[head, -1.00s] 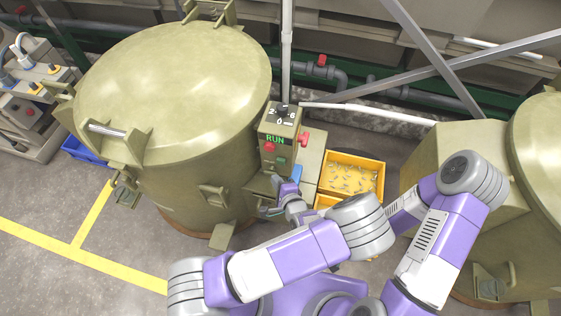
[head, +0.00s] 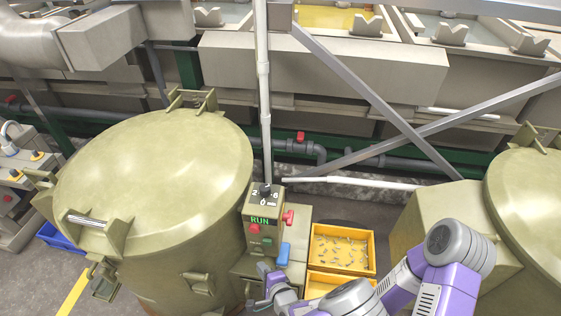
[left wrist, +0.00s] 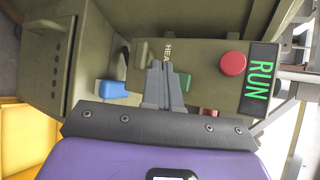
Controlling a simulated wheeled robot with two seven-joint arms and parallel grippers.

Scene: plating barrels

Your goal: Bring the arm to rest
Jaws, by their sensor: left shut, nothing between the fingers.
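My left gripper (head: 270,276) is low in the head view, in front of the control box (head: 262,222) of the left barrel (head: 160,190). In the left wrist view its fingers (left wrist: 164,84) are together, empty, and point at the box. The box display (head: 260,220) reads RUN, and it also shows in the left wrist view (left wrist: 259,79). A red button (left wrist: 233,63) and a blue part (left wrist: 112,90) are close to the fingers in that view. I cannot tell whether the fingers touch the box. My right gripper is not in view.
A yellow bin (head: 342,268) with small metal parts stands right of the box, with another yellow bin (head: 325,284) in front. A second barrel (head: 535,190) stands at the right. A grey upright pipe (head: 265,90) and diagonal struts (head: 365,85) are behind. A blue bin (head: 56,238) is at the far left.

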